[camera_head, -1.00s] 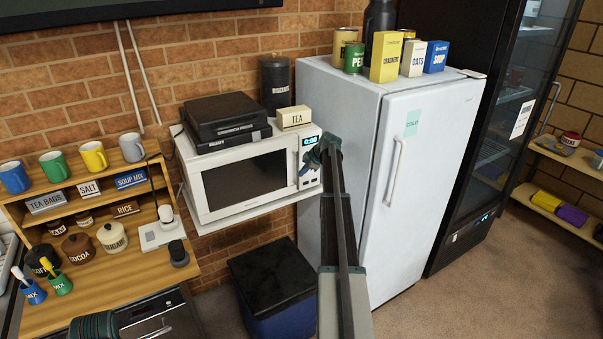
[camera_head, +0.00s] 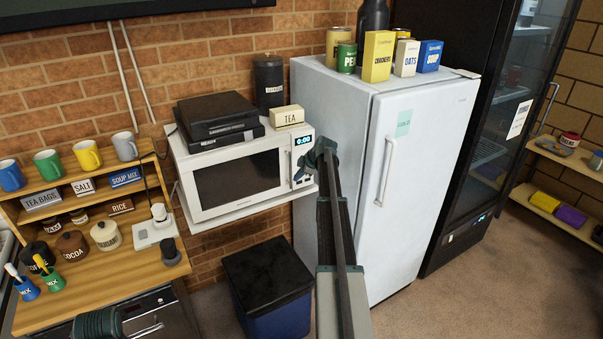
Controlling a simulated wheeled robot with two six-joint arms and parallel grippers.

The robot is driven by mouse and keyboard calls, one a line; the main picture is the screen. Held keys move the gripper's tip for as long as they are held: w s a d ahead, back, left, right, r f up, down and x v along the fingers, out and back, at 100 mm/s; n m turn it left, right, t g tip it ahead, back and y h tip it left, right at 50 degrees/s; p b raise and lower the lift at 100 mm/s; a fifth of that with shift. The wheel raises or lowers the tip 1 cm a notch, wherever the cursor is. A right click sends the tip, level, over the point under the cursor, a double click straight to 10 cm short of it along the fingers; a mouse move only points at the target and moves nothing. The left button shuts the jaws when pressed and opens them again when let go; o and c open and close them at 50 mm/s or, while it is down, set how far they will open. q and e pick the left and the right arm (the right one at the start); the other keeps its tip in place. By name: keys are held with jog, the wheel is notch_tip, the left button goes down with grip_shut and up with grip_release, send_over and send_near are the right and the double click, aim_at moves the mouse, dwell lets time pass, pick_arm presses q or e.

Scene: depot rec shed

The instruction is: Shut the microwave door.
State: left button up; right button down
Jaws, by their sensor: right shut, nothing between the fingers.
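The white microwave (camera_head: 204,205) stands on a wall shelf left of the fridge. Its dark-windowed door (camera_head: 241,180) looks flush with the front, with no gap that I can see. The display at its upper right reads 0:00. My right gripper (camera_head: 299,176) is shut and empty, in front of the control panel at the door's right edge. It hides part of the panel, and I cannot tell whether it touches. A part of my left arm shows at the bottom left edge, but its gripper does not show.
Black flat boxes (camera_head: 214,119) and a TEA box (camera_head: 287,117) sit on the microwave. The white fridge (camera_head: 421,180) stands close on the right. A dark blue bin (camera_head: 278,322) is below. A wooden shelf unit (camera_head: 88,291) with mugs and jars stands left.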

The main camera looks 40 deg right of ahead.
jog(key=d+p+v, duration=0.1)
jog(key=p+v, duration=0.6)
jog(key=v, duration=0.2)
jog(key=shift+s+d+r, duration=0.2)
jog(key=shift+s, duration=0.05)
